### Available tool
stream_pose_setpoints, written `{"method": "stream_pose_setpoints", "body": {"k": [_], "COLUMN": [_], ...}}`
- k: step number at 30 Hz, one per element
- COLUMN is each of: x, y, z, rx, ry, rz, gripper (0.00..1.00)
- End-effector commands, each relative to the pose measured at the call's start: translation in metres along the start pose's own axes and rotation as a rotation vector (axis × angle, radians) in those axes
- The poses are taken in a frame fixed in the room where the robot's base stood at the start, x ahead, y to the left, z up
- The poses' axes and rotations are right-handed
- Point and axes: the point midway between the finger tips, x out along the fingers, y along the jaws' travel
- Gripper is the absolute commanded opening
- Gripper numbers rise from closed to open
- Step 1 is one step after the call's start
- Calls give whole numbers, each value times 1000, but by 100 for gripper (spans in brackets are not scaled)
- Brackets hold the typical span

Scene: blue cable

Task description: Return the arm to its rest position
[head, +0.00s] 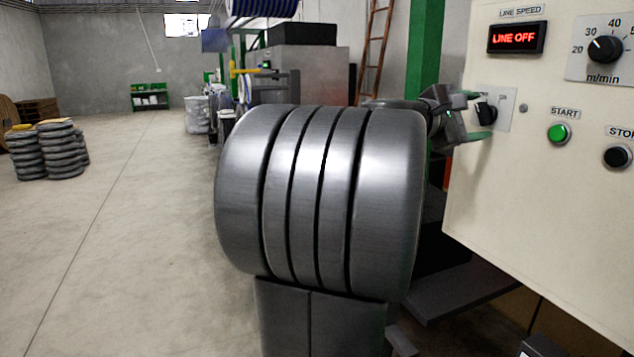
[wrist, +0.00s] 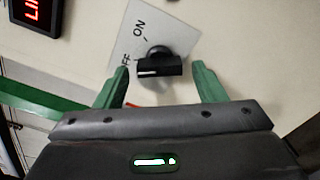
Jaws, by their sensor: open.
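My gripper (head: 483,115) is at the left side of the cream control panel (head: 545,190), with its two green fingers apart. In the wrist view, my gripper (wrist: 160,67) has its fingers on either side of a black rotary switch (wrist: 158,65), which also shows in the head view (head: 487,111). A gap shows between each finger and the switch, and nothing is held. The switch's white mark points toward the OFF lettering. My large grey arm link fills the middle of the head view and hides part of the arm behind it.
The panel's display (head: 514,38) reads LINE OFF. A speed dial (head: 605,49), a green START button (head: 559,133) and a black STOP button (head: 617,156) are on the panel. A green post (head: 424,50) stands behind the gripper. The floor (head: 120,230) at left is open, with coil stacks (head: 58,150) farther off.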

Motion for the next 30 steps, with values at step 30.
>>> {"method": "stream_pose_setpoints", "body": {"k": [30], "x": [-110], "y": [-1], "z": [1], "rx": [-3], "ry": [-3], "rz": [-4], "gripper": [64]}}
